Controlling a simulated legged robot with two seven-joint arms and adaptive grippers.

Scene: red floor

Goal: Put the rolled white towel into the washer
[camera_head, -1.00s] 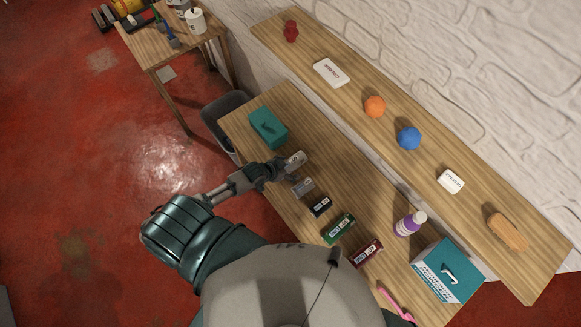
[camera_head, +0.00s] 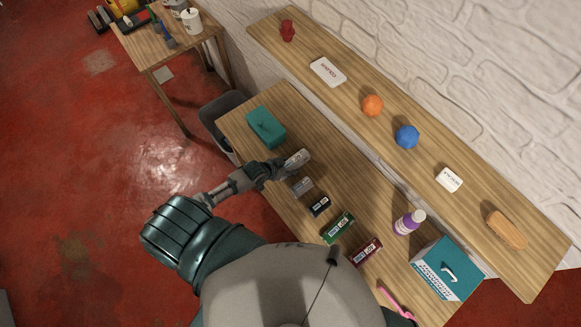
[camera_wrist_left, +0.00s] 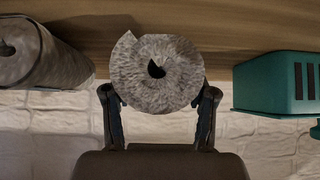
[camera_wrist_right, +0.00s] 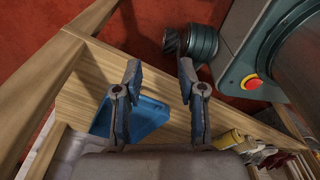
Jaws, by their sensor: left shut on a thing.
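The rolled white towel (camera_head: 298,158) is a small pale roll at the tip of my left gripper (camera_head: 284,163) in the head view, over the wooden table. In the left wrist view its round end (camera_wrist_left: 180,90), with a dark centre hole, sits between the two fingers, which are shut on it. My right gripper (camera_wrist_right: 158,75) shows only in the right wrist view; its fingers are apart with nothing between them. I cannot identify a washer for certain in any view.
A grey roll (camera_head: 302,187) and several small boxes lie beside the towel on the table (camera_head: 330,180). A teal box (camera_head: 266,127) stands beyond it; another (camera_head: 447,268) stands at lower right. The wall shelf (camera_head: 350,88) holds small items. A purple bottle (camera_head: 408,223) stands near it.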

